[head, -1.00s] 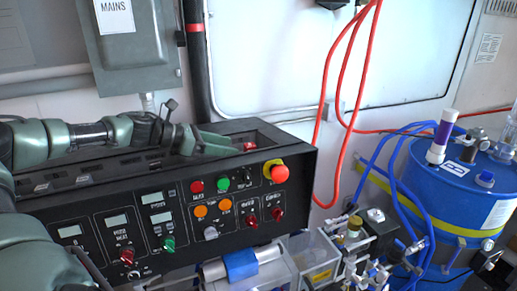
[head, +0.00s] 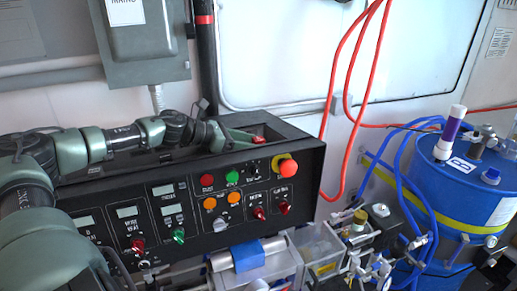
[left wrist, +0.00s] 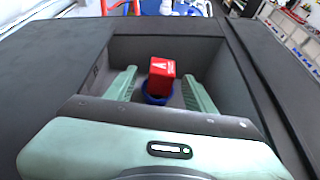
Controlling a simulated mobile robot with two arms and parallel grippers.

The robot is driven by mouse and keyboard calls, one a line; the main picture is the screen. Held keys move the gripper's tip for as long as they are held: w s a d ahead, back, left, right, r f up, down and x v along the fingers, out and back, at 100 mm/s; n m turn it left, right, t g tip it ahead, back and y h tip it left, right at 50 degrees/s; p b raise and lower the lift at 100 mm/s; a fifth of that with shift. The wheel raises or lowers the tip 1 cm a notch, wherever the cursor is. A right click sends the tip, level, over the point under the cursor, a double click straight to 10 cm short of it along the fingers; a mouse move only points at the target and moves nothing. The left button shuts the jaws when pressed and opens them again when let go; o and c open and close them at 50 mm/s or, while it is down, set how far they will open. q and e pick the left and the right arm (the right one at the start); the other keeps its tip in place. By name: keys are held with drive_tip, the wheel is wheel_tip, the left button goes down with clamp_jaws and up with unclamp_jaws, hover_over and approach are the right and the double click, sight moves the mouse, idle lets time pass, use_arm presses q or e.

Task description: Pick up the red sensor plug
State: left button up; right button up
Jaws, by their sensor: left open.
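The red sensor plug (left wrist: 161,70) is a small red block with a white warning mark, above a blue ring (left wrist: 158,94) in a dark recess on top of the control box. Only a bit of its red top (head: 259,140) shows in the head view, past the recess edge. My left gripper (left wrist: 160,76) is open, its two green fingers reaching into the recess on either side of the plug, with a visible gap on each side. In the head view this gripper (head: 245,137) is over the box's back right corner. My right gripper is not in view.
The black control box (head: 305,165) has buttons, knobs and displays on its front, and its recess walls stand close around the fingers. Red hoses (head: 352,110) hang to the right. A blue drum (head: 470,200) stands at the far right.

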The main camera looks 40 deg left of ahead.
use_arm(q)
clamp_jaws()
drive_tip(key=shift+r, duration=0.45)
wheel_tip(320, 180, up, 24)
idle(0.6)
drive_tip(key=shift+r, duration=0.1)
